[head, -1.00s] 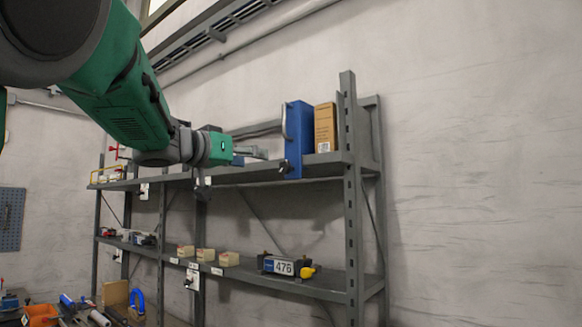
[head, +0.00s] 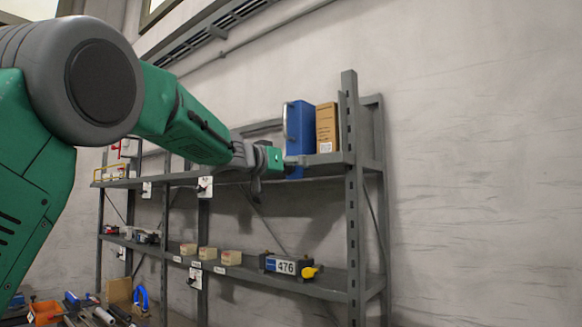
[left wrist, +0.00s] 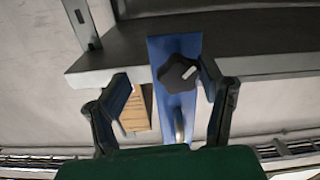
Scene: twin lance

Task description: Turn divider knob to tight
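The divider is an upright blue panel (head: 299,128) with a metal handle at the right end of the upper shelf. In the left wrist view, the blue divider (left wrist: 176,110) carries a black lobed knob (left wrist: 176,74) with a white mark. My left gripper (head: 292,161) is at the shelf edge in front of the divider's lower part. In the left wrist view, the left gripper (left wrist: 164,74) is open, with one finger on each side of the knob and a gap on the left. The knob is hidden in the head view. My right gripper is not in view.
A brown box (head: 326,128) stands beside the divider, near the grey rack post (head: 352,200). The upper shelf edge (left wrist: 105,70) lies close to the fingers. The lower shelf holds small boxes (head: 207,253) and a device marked 476 (head: 285,265).

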